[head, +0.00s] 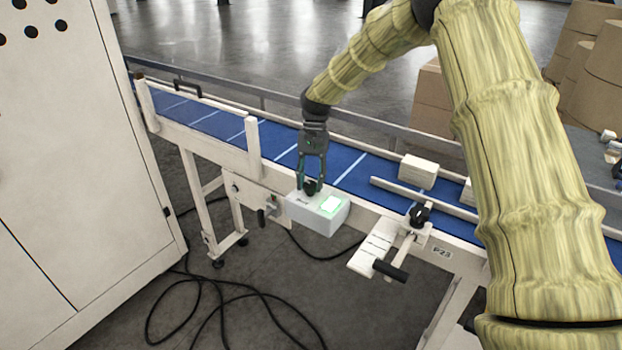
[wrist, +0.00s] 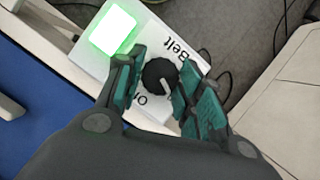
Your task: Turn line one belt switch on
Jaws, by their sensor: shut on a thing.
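The belt switch is a pale grey box (head: 317,209) on the near side of the conveyor, with a black round knob (wrist: 158,75) and a square lamp (wrist: 113,30) glowing green. The lamp also shows in the head view (head: 330,204). My gripper (head: 311,183) reaches down from above and is shut on the knob, one finger on each side of it. In the wrist view, the knob has a white pointer mark, and "Belt" and part of "On" are printed on the box. The fingers hide part of the lettering.
A blue belt (head: 225,124) runs behind the box, with a pale carton (head: 418,171) on it. A white cabinet (head: 75,170) stands at left. A black-handled lever (head: 389,270) sticks out right of the box. Black cables (head: 215,290) lie on the floor.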

